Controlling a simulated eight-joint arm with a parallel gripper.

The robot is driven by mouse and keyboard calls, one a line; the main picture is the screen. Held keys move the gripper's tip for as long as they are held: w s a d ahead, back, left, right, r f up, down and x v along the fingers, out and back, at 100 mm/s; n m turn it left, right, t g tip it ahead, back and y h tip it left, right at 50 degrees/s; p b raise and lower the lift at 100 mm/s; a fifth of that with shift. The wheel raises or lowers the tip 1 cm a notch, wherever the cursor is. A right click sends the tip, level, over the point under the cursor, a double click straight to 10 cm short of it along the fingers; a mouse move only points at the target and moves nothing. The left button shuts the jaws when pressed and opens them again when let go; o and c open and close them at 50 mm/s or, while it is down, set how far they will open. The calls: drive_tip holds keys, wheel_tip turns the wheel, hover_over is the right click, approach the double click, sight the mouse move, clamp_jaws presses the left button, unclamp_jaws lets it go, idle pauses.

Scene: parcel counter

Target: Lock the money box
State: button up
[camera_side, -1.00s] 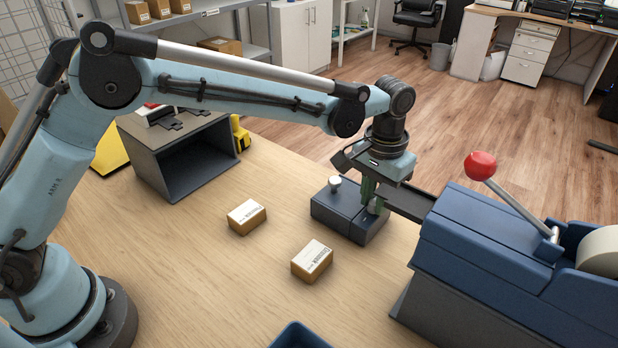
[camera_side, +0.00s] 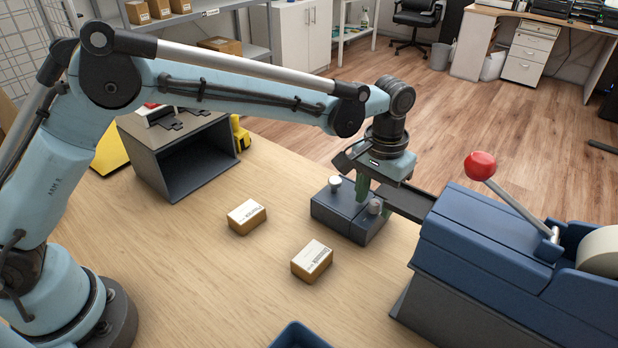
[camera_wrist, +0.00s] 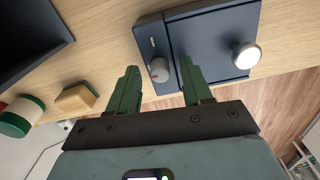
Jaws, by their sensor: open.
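The money box (camera_side: 340,222) is a low dark slate box on the wooden counter, left of the blue machine. The shiny knob (camera_wrist: 245,55) is to the right.
A blue machine (camera_side: 490,250) with a red-balled lever (camera_side: 480,166) stands close on the right. Two small labelled parcels (camera_side: 247,217) (camera_side: 313,261) lie in front and left. An open dark box (camera_side: 180,165) stands at the left.

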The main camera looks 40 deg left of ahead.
sight(373, 201)
wheel_tip(373, 201, up, 12)
idle(0.6)
drive_tip(key=s+a+r+n+t, duration=0.1)
drive_tip(key=s+a+t, duration=0.2)
drive_tip(key=s+a, duration=0.45)
drive_tip(key=s+a+t, duration=0.2)
drive_tip(key=s+a, duration=0.2)
drive_tip(key=a, duration=0.7)
drive_tip(key=s+a+f+t, duration=0.2)
drive_tip(key=s+a+f, duration=0.2)
drive_tip(key=s, duration=0.2)
drive_tip(key=shift+f, duration=0.4)
